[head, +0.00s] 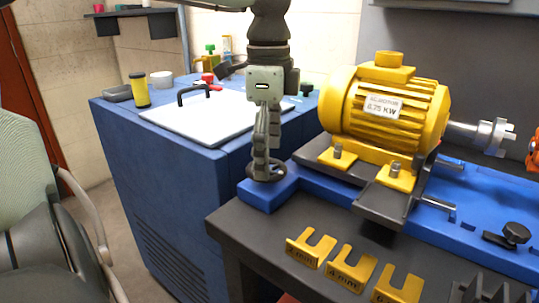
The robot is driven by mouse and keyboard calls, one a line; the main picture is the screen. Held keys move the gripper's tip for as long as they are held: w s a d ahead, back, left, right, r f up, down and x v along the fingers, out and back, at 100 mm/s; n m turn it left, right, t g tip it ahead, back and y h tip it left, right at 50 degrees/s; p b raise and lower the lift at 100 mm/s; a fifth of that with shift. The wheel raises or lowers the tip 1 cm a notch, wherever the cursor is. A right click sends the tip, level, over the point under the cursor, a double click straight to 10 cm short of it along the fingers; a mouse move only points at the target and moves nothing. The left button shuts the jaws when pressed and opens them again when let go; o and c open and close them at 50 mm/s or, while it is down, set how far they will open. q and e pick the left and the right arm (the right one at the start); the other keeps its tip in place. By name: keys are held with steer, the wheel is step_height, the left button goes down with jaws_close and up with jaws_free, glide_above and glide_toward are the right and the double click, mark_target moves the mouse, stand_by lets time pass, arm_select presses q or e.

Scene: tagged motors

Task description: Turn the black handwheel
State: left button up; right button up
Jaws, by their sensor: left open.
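The black handwheel (283,170) is a small dark ring at the left end of the blue base (262,194). My left gripper (264,168) points straight down over it. Its fingers are open, seen nearly edge-on, with the tips at the handwheel. The fingers hide the middle of the wheel, and I cannot tell whether they touch it. My right gripper is not in view.
A yellow motor (385,105) with a shaft coupling (490,135) stands right of my gripper. Yellow slotted plates (310,247) lie on the dark bench (240,225). A black knob (514,233) is at right. A blue cabinet (165,180) stands behind left, and a chair (45,215) at far left.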

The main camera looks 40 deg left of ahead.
arm_select(q)
steer(key=shift+f, duration=0.5)
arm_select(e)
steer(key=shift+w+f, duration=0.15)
arm_select(q)
steer(key=shift+c, duration=0.3)
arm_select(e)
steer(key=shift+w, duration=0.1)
arm_select(q)
steer(key=c, duration=1.1)
steer(key=shift+o, duration=0.2)
